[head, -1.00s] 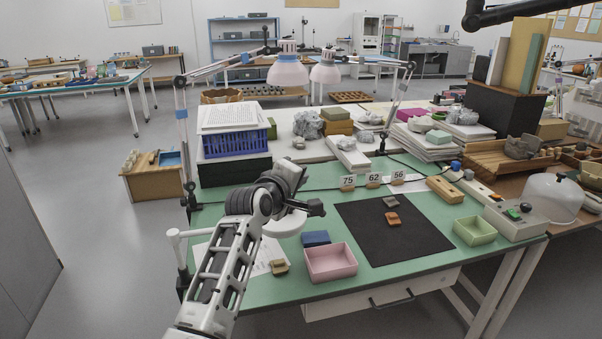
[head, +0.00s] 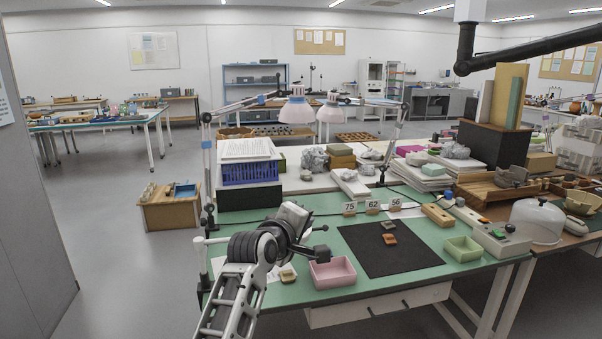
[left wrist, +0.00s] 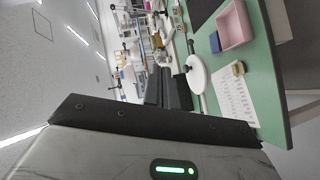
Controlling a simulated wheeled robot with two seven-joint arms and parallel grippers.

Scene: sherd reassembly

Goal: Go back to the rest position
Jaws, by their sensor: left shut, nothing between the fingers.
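My left gripper (head: 321,251) is above the near left part of the green table (head: 290,293), beside the pink tray (head: 332,273). Its dark fingers are shut and empty in the left wrist view (left wrist: 172,92). Two orange-brown sherds (head: 387,226) (head: 389,239) lie on the dark mat (head: 410,258), apart from the gripper. A tan sherd (head: 288,275) lies by the printed sheet, left of the pink tray; it also shows in the left wrist view (left wrist: 238,68). My right gripper is not in view.
A green tray (head: 463,249) and a switch box (head: 501,240) stand on the right. A white disc (left wrist: 198,75) and a blue block (left wrist: 214,42) are near the gripper. Lamps and a blue basket (head: 250,172) stand behind.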

